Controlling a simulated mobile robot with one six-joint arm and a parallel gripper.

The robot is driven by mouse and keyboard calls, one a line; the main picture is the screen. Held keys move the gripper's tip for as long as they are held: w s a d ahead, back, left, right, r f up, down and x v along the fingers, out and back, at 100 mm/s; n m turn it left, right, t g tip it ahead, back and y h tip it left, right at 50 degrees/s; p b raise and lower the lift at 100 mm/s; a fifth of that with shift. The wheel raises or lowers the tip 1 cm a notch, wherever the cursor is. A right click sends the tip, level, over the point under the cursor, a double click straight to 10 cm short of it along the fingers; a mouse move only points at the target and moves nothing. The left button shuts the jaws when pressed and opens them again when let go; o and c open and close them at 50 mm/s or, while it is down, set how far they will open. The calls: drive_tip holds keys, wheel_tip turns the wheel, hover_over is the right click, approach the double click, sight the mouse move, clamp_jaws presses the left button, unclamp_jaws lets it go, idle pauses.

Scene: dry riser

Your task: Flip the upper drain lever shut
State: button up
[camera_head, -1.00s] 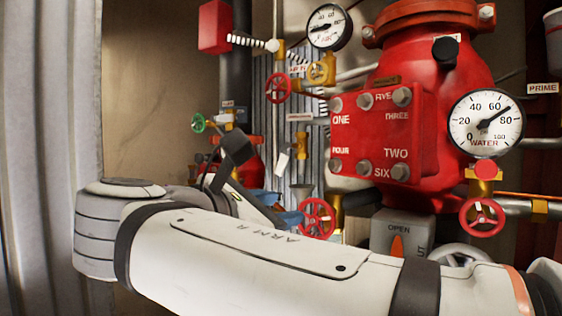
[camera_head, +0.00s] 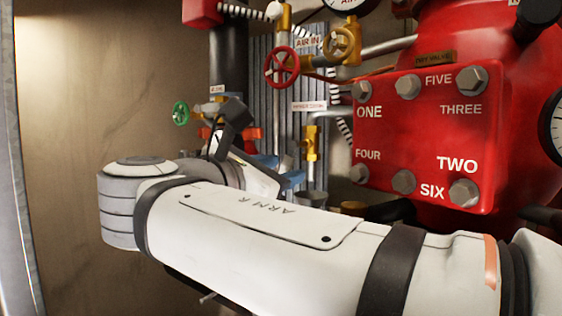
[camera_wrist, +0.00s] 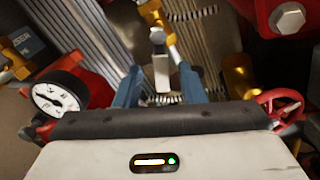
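My gripper (camera_wrist: 159,84) shows two blue fingers standing apart in the wrist view. A pale, flat lever-like piece (camera_wrist: 161,72) shows between them, with gaps on both sides. It hangs below a brass valve (camera_wrist: 156,14), and I take it for the upper drain lever. In the head view a brass valve (camera_head: 312,146) stands on a thin pipe under a small white label. My blue fingers (camera_head: 290,181) are just left of and below it. The lever is not clear in that view; my gripper may hide it. I cannot tell whether the fingers touch the lever.
A red valve body with a numbered plate (camera_head: 420,135) stands close on the right. A red handwheel (camera_head: 282,67) is above, and a green one (camera_head: 181,113) is at left. The wrist view shows a gauge (camera_wrist: 60,95) left and a red handwheel (camera_wrist: 280,105) right.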

drive_tip(key=shift+x, duration=0.9)
drive_tip(key=shift+w+d, duration=0.1)
drive_tip(key=shift+d, duration=0.05)
drive_tip(key=shift+c, duration=0.5)
clamp_jaws()
